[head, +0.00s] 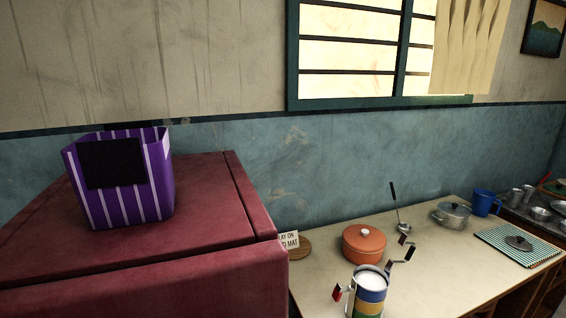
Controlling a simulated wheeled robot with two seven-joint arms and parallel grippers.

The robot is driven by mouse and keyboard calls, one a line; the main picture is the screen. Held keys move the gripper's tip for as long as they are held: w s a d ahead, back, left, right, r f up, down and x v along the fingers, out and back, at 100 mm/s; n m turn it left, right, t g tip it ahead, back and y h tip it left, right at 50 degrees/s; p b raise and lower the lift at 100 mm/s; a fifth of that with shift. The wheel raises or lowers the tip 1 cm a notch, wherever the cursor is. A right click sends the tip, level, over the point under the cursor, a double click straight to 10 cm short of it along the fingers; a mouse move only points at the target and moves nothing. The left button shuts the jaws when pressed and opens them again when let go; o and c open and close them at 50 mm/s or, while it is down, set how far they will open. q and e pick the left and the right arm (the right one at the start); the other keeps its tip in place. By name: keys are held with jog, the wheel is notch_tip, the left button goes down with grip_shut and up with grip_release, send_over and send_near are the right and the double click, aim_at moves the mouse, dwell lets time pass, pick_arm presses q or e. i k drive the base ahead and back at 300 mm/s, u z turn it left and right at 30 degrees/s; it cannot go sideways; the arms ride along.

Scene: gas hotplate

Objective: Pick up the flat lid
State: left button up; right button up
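A dark, flat round lid (519,243) with a small knob lies on a striped mat (492,236) at the right of the cream table (440,262). It looks flat and uncovered. An orange pot (364,249) with its own lid and a metal pot (451,216) with a lid also stand on the table. Neither of my grippers can be made out in the head view.
A striped canister (369,295) with crank-like parts stands at the table's front. A ladle (402,225) and a blue mug (484,203) are near the wall. A purple striped bin (125,204) sits on the red cabinet (225,262). Metal cups (515,198) stand right.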

aim_at(519, 243)
jog(key=z, duration=1.6)
